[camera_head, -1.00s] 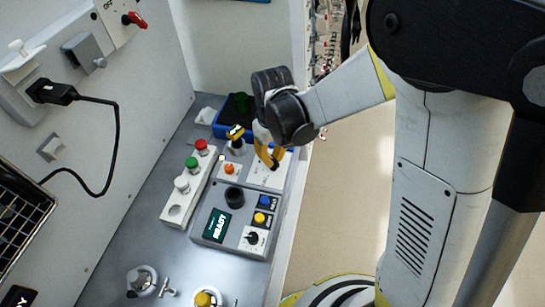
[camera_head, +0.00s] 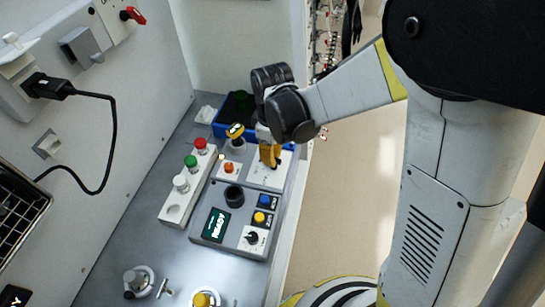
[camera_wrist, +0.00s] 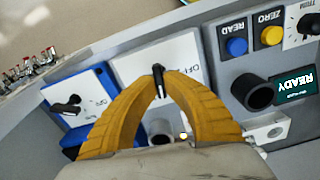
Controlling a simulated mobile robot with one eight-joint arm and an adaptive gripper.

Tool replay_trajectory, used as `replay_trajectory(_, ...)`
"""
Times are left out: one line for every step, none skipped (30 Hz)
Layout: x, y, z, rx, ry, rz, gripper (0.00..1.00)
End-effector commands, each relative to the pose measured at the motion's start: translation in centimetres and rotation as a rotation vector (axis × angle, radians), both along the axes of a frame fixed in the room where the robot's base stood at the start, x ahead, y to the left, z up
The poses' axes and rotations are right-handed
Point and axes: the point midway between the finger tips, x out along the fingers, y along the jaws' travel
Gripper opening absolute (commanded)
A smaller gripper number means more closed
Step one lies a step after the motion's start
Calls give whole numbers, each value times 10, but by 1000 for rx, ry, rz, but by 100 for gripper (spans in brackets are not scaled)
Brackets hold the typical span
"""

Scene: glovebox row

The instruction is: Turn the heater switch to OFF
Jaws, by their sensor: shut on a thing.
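A white switch plate (camera_head: 262,180) sits on the grey unit in the bench's far right part. In the wrist view the plate (camera_wrist: 192,46) carries an OFF mark and a small black switch lever (camera_wrist: 159,86). I take this for the heater switch; no heater label is readable. My gripper (camera_head: 270,163) reaches down to the plate. In the wrist view its yellow fingertips (camera_wrist: 160,76) are shut on the black lever, which shows upright between them. The fingers hide part of the plate and its markings.
A READY screen (camera_head: 215,225), blue button (camera_head: 264,201), yellow button (camera_head: 259,218) and black well (camera_head: 234,196) are close by. An orange button (camera_head: 229,168) sits left of the plate. Another black switch lever (camera_wrist: 68,107) is on a neighbouring white plate. A blue bin (camera_head: 222,126) lies behind.

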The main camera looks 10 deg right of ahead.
Motion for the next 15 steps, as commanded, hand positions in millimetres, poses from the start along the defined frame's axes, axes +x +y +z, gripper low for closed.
replay_trajectory(0, 0, -1, 0, 0, 25, 0)
replay_trajectory(0, 0, -1, 0, 0, 41, 0)
replay_trajectory(0, 0, -1, 0, 0, 60, 0)
replay_trajectory(-1, 0, -1, 0, 0, 73, 0)
replay_trajectory(-1, 0, -1, 0, 0, 84, 0)
replay_trajectory(-1, 0, -1, 0, 0, 99, 0)
replay_trajectory(-1, 0, -1, 0, 0, 108, 0)
replay_trajectory(-1, 0, -1, 0, 0, 116, 0)
replay_trajectory(-1, 0, -1, 0, 0, 126, 0)
replay_trajectory(-1, 0, 0, 0, 0, 131, 0)
replay_trajectory(-1, 0, 0, 0, 0, 136, 0)
replay_trajectory(-1, 0, 0, 0, 0, 140, 0)
replay_trajectory(-1, 0, 0, 0, 0, 143, 0)
replay_trajectory(-1, 0, 0, 0, 0, 146, 0)
replay_trajectory(-1, 0, 0, 0, 0, 148, 0)
